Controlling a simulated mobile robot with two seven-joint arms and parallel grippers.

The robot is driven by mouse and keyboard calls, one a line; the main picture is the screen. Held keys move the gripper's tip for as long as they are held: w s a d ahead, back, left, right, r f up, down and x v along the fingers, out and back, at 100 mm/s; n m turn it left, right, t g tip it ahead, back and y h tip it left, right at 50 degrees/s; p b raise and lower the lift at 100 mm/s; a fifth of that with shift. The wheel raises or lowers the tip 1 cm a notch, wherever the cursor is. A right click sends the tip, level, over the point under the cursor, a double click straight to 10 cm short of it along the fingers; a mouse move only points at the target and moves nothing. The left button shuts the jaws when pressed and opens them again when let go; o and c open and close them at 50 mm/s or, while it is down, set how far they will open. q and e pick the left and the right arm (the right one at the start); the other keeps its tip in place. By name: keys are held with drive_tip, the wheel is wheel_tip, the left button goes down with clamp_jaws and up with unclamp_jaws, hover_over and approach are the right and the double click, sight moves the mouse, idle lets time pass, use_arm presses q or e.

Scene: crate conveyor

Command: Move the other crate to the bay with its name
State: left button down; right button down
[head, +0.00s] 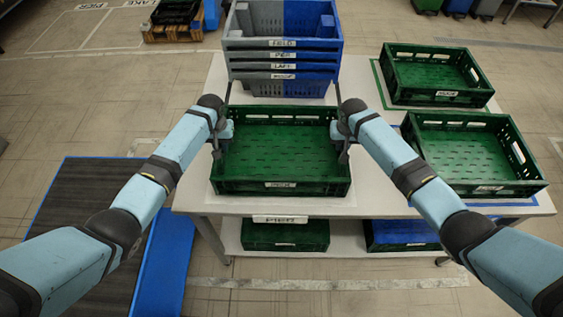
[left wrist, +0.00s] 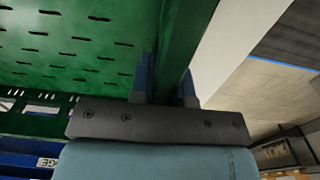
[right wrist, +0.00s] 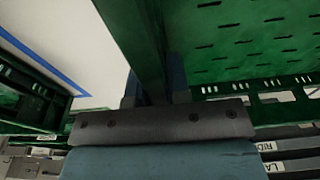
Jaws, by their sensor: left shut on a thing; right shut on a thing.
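An empty green crate (head: 270,187) with a small white front label too small to read is at the middle of the table. My left gripper (head: 220,148) is shut on its left wall; the wall shows between the fingers in the left wrist view (left wrist: 168,85). My right gripper (head: 343,150) is shut on its right wall, also seen between the fingers in the right wrist view (right wrist: 155,85). The crate looks level; I cannot tell whether it touches the table. Two green crates stand at the right: a rear one (head: 440,97) inside a green outline and a front one (head: 488,188) inside a blue outline.
A stack of grey-and-blue crates (head: 283,45) stands behind, with labels including FIELD and PIER. The white table (head: 385,205) has a PIER label (head: 280,219) at its front edge. Green (head: 285,237) and blue (head: 402,237) crates sit on the shelf below. A floor bay marked PIER is far left.

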use_arm(q)
drive_tip(key=shift+f, duration=0.45)
use_arm(e)
drive_tip(key=shift+f, duration=0.45)
use_arm(q)
drive_tip(key=c, duration=1.1)
unclamp_jaws()
use_arm(e)
drive_tip(key=c, duration=1.1)
unclamp_jaws()
use_arm(q)
drive_tip(key=shift+r, duration=0.2)
wheel_tip(320, 180, up, 12)
drive_tip(key=shift+f, duration=0.2)
use_arm(e)
drive_tip(key=r, duration=0.4)
drive_tip(key=s+r, duration=0.1)
drive_tip(key=r, duration=0.7)
drive_tip(key=shift+s, duration=0.25)
